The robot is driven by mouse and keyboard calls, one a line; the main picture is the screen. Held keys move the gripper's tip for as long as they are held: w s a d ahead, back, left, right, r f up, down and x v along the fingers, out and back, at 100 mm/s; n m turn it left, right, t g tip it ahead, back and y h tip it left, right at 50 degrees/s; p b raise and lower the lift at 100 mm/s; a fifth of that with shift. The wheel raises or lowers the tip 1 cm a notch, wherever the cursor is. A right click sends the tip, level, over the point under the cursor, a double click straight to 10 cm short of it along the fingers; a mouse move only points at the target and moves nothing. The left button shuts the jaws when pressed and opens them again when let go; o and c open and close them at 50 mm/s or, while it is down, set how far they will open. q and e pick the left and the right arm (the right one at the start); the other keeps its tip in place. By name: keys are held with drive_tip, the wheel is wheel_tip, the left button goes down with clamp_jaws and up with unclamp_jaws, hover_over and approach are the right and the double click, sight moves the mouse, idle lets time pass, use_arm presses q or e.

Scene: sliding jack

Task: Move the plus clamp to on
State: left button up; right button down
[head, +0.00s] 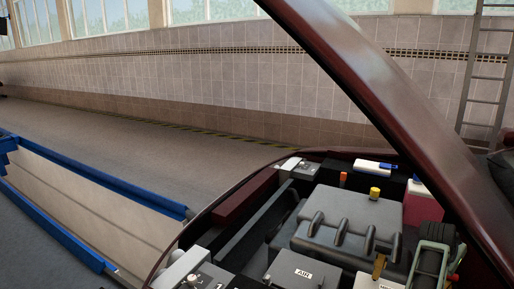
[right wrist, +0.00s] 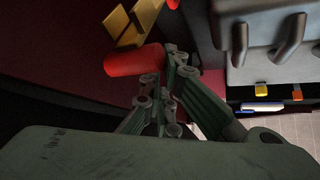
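The plus clamp, seen as a red rounded handle (right wrist: 134,60) with gold metal jaws beyond it, is at the upper left of the right wrist view. In the head view a small red part (head: 455,278), probably its handle, shows beside my right gripper. My right gripper (head: 430,262), with green links, reaches down over the right side of the engine bay. In the right wrist view its jointed fingers (right wrist: 165,75) are close to the end of the red handle. Whether they touch or grip it is unclear. My left gripper is not in view.
The raised dark red hood (head: 385,85) slants over the right side. The engine bay holds a grey ribbed engine cover (head: 345,235) with a yellow cap (head: 375,193). A gold metal piece (head: 379,265) stands left of my gripper. A blue-edged lift platform (head: 95,205) lies at left.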

drive_tip(key=shift+s, duration=0.1)
drive_tip(key=shift+s+a+p, duration=0.45)
drive_tip(key=shift+s+p, duration=0.35)
drive_tip(key=shift+p, duration=0.3)
drive_tip(key=shift+s+a, duration=0.2)
drive_tip(key=shift+s, duration=0.1)
drive_tip(key=shift+s+a+f+p, duration=0.2)
drive_tip(key=shift+s+a+p, duration=0.05)
drive_tip(key=shift+s+p, duration=0.4)
drive_tip(key=shift+s+a+f+p, duration=0.15)
drive_tip(key=shift+s+a+p, duration=0.1)
drive_tip(key=shift+s+p, duration=0.3)
drive_tip(key=shift+s, duration=0.1)
drive_tip(key=shift+a+f, duration=0.1)
drive_tip(key=shift+f, duration=0.05)
